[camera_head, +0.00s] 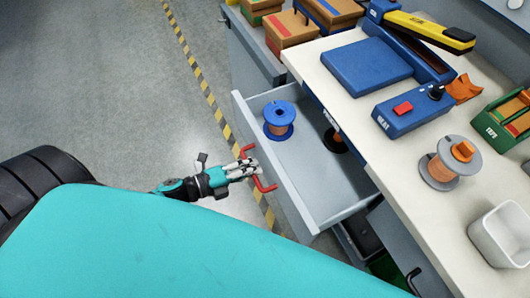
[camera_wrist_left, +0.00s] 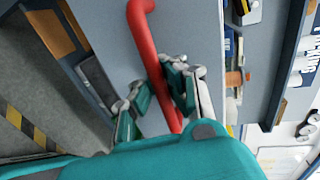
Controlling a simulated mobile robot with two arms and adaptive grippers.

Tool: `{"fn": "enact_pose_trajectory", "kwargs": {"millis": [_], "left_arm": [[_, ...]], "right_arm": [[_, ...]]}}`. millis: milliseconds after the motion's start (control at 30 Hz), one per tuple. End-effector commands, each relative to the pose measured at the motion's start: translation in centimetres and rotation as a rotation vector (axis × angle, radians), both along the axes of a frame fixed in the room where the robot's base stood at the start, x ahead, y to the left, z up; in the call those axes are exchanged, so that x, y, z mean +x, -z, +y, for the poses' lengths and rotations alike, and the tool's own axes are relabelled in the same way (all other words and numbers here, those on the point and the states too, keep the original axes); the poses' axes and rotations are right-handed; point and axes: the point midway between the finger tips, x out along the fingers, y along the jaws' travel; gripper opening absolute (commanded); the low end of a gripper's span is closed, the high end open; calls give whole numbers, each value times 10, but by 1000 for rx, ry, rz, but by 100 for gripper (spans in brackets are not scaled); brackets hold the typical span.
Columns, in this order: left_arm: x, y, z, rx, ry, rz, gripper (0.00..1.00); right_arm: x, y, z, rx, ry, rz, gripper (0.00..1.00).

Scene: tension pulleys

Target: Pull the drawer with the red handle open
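The grey drawer (camera_head: 291,183) stands pulled well out from the workbench, with its inside showing. Its red handle (camera_head: 265,186) is on the front panel; it also shows in the left wrist view (camera_wrist_left: 143,38) as a red bar. My left gripper (camera_head: 252,170) is at the middle of the handle. In the left wrist view, the fingers of my left gripper (camera_wrist_left: 160,92) lie on either side of the red bar, close against it, and look closed on it. My right gripper is not in view.
A blue spool (camera_head: 279,118) and a dark spool with orange wire (camera_head: 335,140) are in the drawer. The white worktop (camera_head: 400,170) holds a blue heat sealer (camera_head: 408,112), a wire spool (camera_head: 449,164) and a white bin (camera_head: 502,236). Floor left of the drawer is clear.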

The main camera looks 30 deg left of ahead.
Motion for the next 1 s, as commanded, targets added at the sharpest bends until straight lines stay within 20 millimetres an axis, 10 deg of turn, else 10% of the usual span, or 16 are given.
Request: {"fn": "enact_pose_trajectory", "kwargs": {"millis": [833,1000], "left_arm": [[-32,-2,26,-2,-1,-5,0],[-32,-2,26,-2,-1,-5,22]], "right_arm": [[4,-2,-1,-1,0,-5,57],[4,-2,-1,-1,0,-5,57]]}}
